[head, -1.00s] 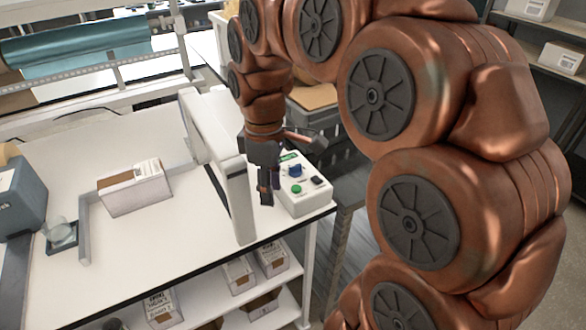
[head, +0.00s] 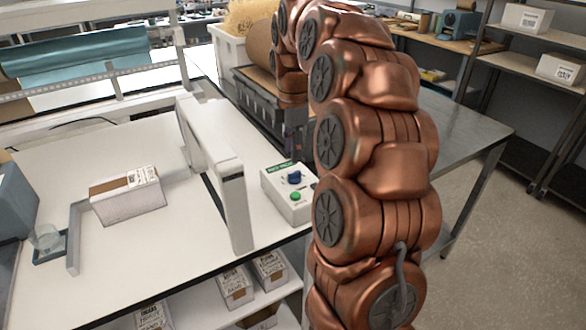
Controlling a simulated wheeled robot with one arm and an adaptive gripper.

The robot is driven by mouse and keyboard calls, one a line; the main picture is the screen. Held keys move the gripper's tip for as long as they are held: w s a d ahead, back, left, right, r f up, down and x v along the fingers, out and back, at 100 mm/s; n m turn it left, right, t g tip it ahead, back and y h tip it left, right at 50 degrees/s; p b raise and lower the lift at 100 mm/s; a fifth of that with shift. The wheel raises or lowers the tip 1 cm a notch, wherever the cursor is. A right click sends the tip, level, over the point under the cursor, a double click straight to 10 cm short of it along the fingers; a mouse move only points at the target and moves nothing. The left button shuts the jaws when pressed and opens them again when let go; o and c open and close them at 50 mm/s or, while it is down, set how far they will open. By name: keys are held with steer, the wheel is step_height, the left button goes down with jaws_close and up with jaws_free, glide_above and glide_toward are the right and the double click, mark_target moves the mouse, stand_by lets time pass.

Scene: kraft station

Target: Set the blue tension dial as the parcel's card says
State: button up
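The blue tension dial (head: 294,177) sits on top of a white control box (head: 282,204) at the table's right end. A green button (head: 296,196) is in front of it and a green label strip is behind it. The dial's pointer setting is too small to read. The parcel (head: 128,205) is a white carton with a brown top, on the table at the left. A white printed card (head: 143,176) lies on it; its text is unreadable here. My gripper (head: 291,142) hangs behind the control box, apart from the dial, partly hidden by my arm. Its fingers are too unclear to judge.
A white arch (head: 232,200) stands on the table (head: 150,245) between parcel and control box. A white bin with shredded straw filling (head: 250,14) and a brown roll stand behind. A grey bench (head: 465,130) is at the right. Small boxes fill the shelf below.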

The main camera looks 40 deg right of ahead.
mark_target(293, 172)
steer(key=shift+a+f+p, duration=0.1)
steer(key=shift+f+p, duration=0.7)
steer(key=shift+f, duration=2.4)
jaws_close()
